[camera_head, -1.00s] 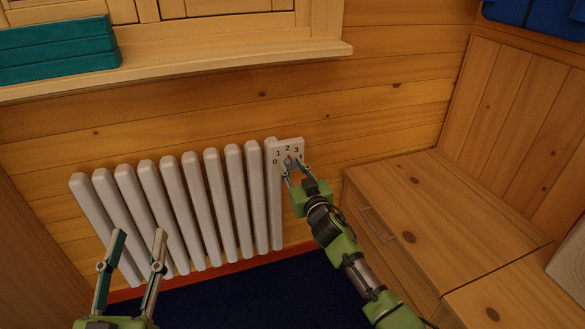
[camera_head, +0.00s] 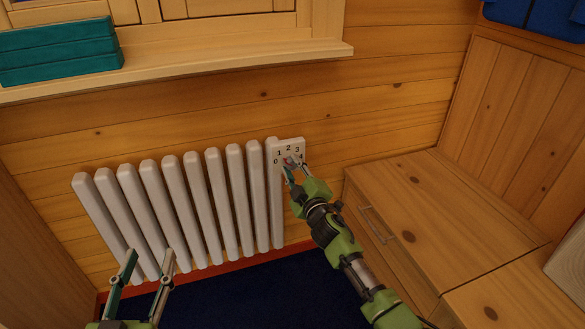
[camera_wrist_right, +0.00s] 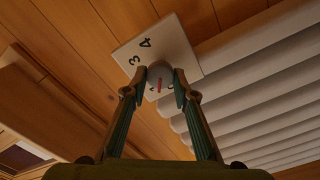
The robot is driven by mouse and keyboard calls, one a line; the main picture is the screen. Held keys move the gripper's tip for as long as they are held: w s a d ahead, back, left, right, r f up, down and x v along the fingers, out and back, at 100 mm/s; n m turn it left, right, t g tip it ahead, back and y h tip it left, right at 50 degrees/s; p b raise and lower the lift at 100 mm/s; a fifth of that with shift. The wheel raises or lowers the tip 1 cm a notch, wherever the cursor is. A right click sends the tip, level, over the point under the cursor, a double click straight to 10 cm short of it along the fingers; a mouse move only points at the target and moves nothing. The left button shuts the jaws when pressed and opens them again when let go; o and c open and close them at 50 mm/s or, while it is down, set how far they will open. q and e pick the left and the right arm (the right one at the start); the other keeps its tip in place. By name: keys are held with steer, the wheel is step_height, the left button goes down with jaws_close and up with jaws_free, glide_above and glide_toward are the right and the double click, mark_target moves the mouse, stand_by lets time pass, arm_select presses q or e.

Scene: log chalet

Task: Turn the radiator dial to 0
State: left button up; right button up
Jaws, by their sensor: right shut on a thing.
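The radiator dial (camera_head: 290,162) is a pale round knob with a red pointer on a white plate (camera_head: 300,144) numbered 0 to 4, at the radiator's upper right corner. My right gripper (camera_head: 291,170) is shut on the dial. In the right wrist view, the fingertips (camera_wrist_right: 160,88) press on both sides of the knob (camera_wrist_right: 159,71). The red pointer is on the left side of the dial in the head view, towards 0 and 1; its exact reading is hard to tell. My left gripper (camera_head: 150,255) is open and empty in front of the radiator's left part.
The white ribbed radiator (camera_head: 186,200) stands against the log wall below a wooden sill (camera_head: 200,65) with teal boxes (camera_head: 60,50). A wooden bench with a drawer (camera_head: 372,225) stands close to the right of my right arm. Dark blue floor lies below.

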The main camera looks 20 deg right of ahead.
steer(key=n, duration=0.4)
steer(key=shift+f, duration=0.25)
steer(key=shift+n, duration=1.5)
steer(key=shift+s+f, duration=0.1)
steer(key=o, duration=1.1)
steer(key=shift+d, duration=0.1)
